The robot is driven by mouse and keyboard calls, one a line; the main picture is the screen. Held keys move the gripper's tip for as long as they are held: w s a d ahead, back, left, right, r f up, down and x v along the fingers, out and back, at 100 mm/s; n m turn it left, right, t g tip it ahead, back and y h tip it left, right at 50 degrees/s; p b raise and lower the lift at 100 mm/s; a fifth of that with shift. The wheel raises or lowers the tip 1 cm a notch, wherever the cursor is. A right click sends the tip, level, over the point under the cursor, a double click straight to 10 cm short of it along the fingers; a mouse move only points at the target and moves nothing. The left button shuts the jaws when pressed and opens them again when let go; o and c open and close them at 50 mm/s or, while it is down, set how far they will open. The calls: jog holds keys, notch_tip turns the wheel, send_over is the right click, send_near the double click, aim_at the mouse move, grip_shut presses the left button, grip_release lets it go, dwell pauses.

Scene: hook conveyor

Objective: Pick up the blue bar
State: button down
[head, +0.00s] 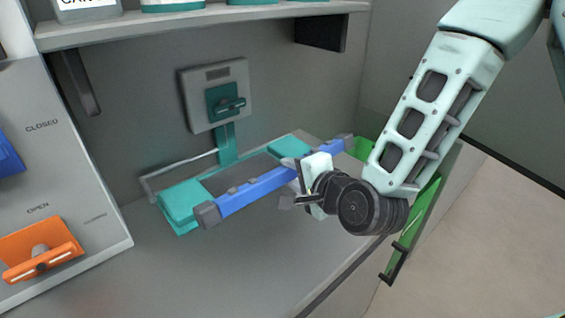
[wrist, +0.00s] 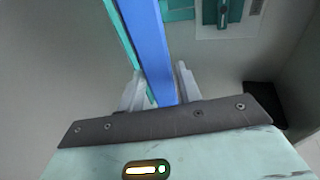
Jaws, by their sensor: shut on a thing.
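The blue bar (head: 255,190) is long, with dark grey end caps, and lies slanted across the head view. My gripper (head: 299,178) is shut on it, right of its middle. The gripper hides a short stretch of the bar. In the wrist view the blue bar (wrist: 150,50) runs up between the two pale fingers of my gripper (wrist: 158,88). In the head view the bar overlaps a teal frame (head: 182,201) behind it. I cannot tell whether they touch.
A grey wall box with a teal handle (head: 228,103) is behind the bar. A shelf (head: 200,20) runs above. A panel at left has an orange switch (head: 42,252) and a blue one (head: 8,158). A green rail (head: 420,222) lines the right edge. The grey counter (head: 200,275) in front is clear.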

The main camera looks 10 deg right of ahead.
jog(key=shift+s+d+r+p, duration=0.35)
jog(key=shift+s+p, duration=0.1)
jog(key=shift+p, duration=1.65)
jog(key=p, duration=0.1)
jog(key=s+p, duration=0.1)
jog(key=shift+s+d+f+p, duration=0.15)
jog(key=shift+d+p, duration=0.1)
jog(key=shift+p, duration=0.15)
jog(key=shift+f, duration=0.1)
